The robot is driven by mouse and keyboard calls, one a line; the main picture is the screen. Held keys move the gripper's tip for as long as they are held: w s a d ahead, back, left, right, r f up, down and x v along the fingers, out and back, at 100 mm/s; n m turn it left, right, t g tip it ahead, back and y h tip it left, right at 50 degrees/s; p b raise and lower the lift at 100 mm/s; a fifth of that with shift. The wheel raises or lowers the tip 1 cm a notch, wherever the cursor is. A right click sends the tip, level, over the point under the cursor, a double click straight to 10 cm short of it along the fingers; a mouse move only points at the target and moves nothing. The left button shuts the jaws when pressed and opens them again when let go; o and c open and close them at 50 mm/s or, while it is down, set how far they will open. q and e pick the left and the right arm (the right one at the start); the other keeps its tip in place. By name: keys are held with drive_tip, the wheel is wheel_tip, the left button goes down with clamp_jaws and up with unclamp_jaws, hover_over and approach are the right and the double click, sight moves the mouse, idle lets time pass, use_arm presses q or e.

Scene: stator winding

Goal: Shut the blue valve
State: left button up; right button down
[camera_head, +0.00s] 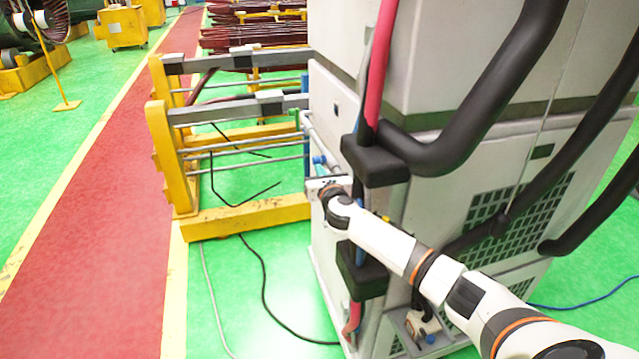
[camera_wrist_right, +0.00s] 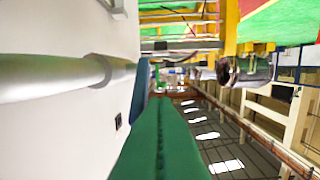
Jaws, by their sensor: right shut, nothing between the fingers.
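A small blue part, apparently the blue valve (camera_head: 318,160), sits at the left side of the grey cabinet, by the pipes. My right gripper (camera_head: 324,183) is shut and empty just below it; I cannot tell whether they touch. The valve's angle is unclear. My left gripper is not in view.
The grey cabinet (camera_head: 335,105) fills the middle and right, with thick black hoses (camera_head: 480,95) and a red hose (camera_head: 377,75) on it. A yellow frame (camera_head: 250,215) with grey bars stands left of it. Black cables lie on the green floor. The red walkway (camera_head: 90,230) is clear.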

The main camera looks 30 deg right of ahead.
sight(316, 160)
drive_tip(key=r+p, duration=0.1)
drive_tip(key=w+r+p, duration=0.1)
drive_tip(key=r+p, duration=0.1)
drive_tip(key=shift+w+d, duration=0.1)
drive_tip(key=shift+d, duration=0.05)
drive_tip(key=shift+w+d+r+p, duration=0.25)
drive_tip(key=shift+w+r+p, duration=0.5)
drive_tip(key=shift+w, duration=0.25)
drive_tip(key=shift+w+d+r, duration=0.15)
drive_tip(key=shift+w+r, duration=0.1)
drive_tip(key=shift+w, duration=0.25)
drive_tip(key=shift+w+d+r, duration=0.1)
drive_tip(key=shift+w+r, duration=0.1)
drive_tip(key=shift+w, duration=0.25)
